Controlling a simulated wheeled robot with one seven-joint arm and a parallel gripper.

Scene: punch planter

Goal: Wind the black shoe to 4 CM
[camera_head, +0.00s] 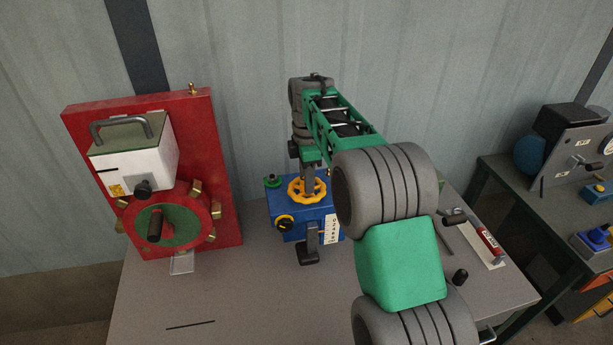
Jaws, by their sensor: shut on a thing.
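The blue box-like device (289,222) stands on the bench near the middle. A yellow scalloped handwheel (295,196) sits on its top. My gripper (310,188) points down from above and is shut on the yellow handwheel; its fingers partly cover the wheel. The black shoe (308,256) is at the foot of a dark post on the device's front, low near the bench top. A white scale strip (331,229) is beside the post; its marks are too small to read, so the shoe's height in CM cannot be told.
A yellow-rimmed black knob (285,224) and a green knob (273,181) are on the device's left. A red panel machine (226,170) stands left. The bench front (240,300) is mostly bare.

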